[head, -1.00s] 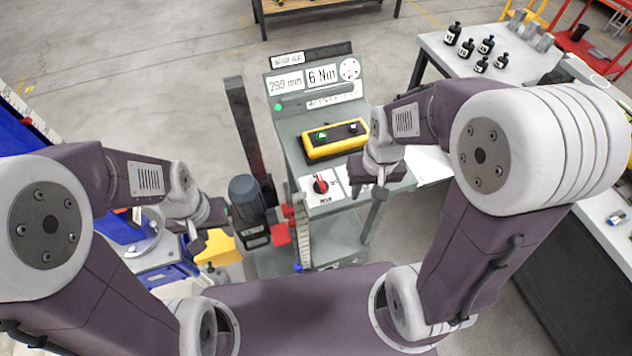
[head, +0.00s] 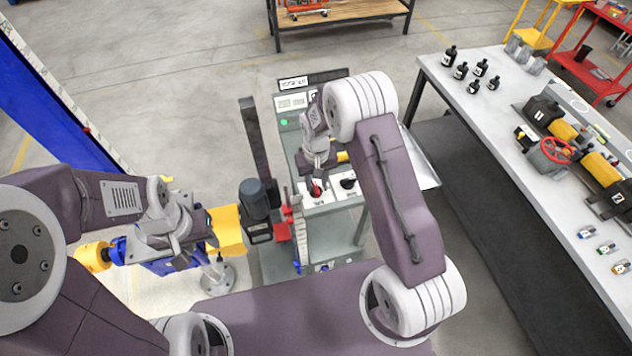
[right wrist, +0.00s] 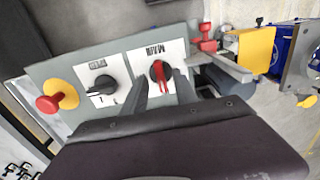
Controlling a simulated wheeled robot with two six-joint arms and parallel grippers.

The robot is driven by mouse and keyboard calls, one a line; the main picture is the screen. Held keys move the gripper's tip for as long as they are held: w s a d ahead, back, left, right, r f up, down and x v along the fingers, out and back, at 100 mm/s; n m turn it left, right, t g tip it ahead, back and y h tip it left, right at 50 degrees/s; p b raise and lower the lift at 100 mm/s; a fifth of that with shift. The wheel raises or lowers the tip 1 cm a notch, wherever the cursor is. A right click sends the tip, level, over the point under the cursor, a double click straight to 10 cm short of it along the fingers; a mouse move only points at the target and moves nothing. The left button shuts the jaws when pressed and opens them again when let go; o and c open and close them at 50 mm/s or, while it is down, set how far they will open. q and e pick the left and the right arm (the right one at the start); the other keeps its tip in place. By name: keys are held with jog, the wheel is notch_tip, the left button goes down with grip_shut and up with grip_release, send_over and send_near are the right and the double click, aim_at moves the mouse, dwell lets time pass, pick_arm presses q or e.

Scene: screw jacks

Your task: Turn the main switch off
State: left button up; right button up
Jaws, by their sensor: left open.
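The main switch is a black rotary knob with a red handle (right wrist: 161,77) on a white plate marked MAIN in the right wrist view. Its handle lies roughly up and down in that picture. In the head view the red handle (head: 315,188) shows just below my right gripper (head: 319,172). In the right wrist view my right gripper (right wrist: 162,84) is open, with one finger on each side of the red handle. I cannot tell whether the fingers touch it. My left gripper (head: 198,238) is open and empty, left of the console.
Beside the main switch are a black selector knob (right wrist: 101,90) and a red mushroom button (right wrist: 48,104) on yellow. A dark motor (head: 254,200) and a red part (head: 283,231) stand left of the console (head: 325,222). A white-topped bench (head: 500,110) is at right.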

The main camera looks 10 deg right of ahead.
aim_at(316, 189)
jog(key=shift+w+f, duration=0.2)
jog(key=shift+f, duration=0.8)
jog(key=shift+w+f, duration=0.25)
jog(key=shift+s+r, duration=0.1)
jog(key=shift+s, duration=0.05)
jog(key=c, duration=0.4)
jog(key=shift+s, duration=0.1)
grip_shut()
pick_arm(q)
jog(key=shift+w+r, duration=0.25)
jog(key=shift+r, duration=0.05)
